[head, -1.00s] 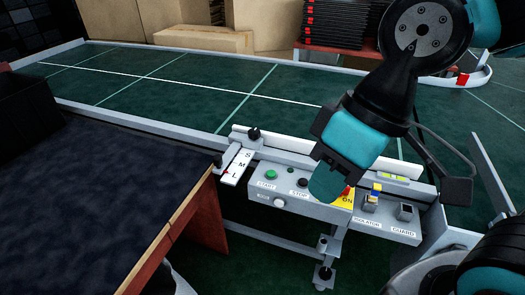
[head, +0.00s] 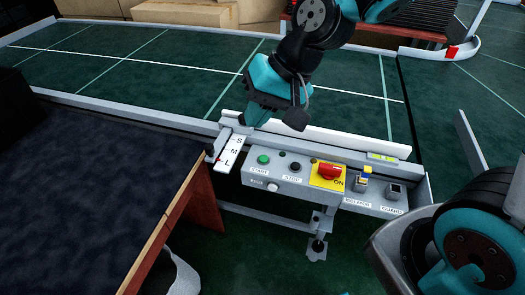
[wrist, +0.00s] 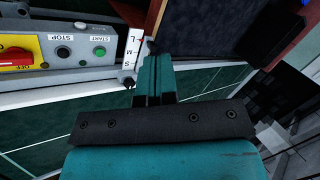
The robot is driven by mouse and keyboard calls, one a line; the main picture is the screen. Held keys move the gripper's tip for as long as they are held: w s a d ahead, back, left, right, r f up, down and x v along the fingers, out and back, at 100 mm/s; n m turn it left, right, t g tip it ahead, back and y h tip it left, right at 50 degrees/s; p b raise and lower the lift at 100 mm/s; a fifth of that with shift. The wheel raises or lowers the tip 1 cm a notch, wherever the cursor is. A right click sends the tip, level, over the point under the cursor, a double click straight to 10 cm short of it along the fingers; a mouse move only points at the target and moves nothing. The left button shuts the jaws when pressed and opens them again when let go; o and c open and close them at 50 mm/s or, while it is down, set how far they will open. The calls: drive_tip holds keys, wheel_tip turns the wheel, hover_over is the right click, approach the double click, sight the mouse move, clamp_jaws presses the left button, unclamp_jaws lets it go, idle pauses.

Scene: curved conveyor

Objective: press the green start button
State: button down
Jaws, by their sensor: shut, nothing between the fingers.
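The green start button (head: 263,160) sits at the left end of a grey control panel (head: 255,175), above a START label; it also shows in the wrist view (wrist: 99,51). My gripper (head: 248,122) is shut and empty. In the head view it is up and slightly left of the button, near the top of the S-M-L plate (head: 232,150). In the wrist view its fingertips (wrist: 153,56) appear to the right of the button, just past the S-M-L plate. It appears apart from the button; its exact height is unclear. The button is uncovered in both views.
Right of the button are a black STOP button (head: 295,167), a red rotary switch (head: 328,171) on a yellow plate, and the isolator (head: 363,183) and guard (head: 394,192) fittings. A white rail (head: 330,140) runs behind the panel. A dark-topped table (head: 90,195) stands left.

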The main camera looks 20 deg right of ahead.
drive_tip(key=w+d+f+m+t+p, duration=0.1)
drive_tip(key=w+f+m+p, duration=0.15)
drive_tip(key=w+m, duration=0.3)
drive_tip(key=w+f+m+t+p, duration=0.1)
drive_tip(key=w+f+m+p, duration=0.1)
drive_tip(key=w+f+m, duration=0.3)
drive_tip(key=m+t+p, duration=0.4)
drive_tip(key=m, duration=0.5)
hover_over(263, 160)
wheel_tip(263, 160, down, 12)
drive_tip(key=shift+w+f+h, duration=0.15)
drive_tip(key=shift+f+h, duration=0.1)
drive_tip(key=shift+h, duration=0.15)
wheel_tip(263, 160, down, 9)
drive_tip(key=b, duration=0.6)
drive_tip(key=shift+r+b, duration=0.1)
drive_tip(key=shift+b, duration=0.25)
drive_tip(key=shift+f+b, duration=0.35)
drive_tip(key=shift+f, duration=0.05)
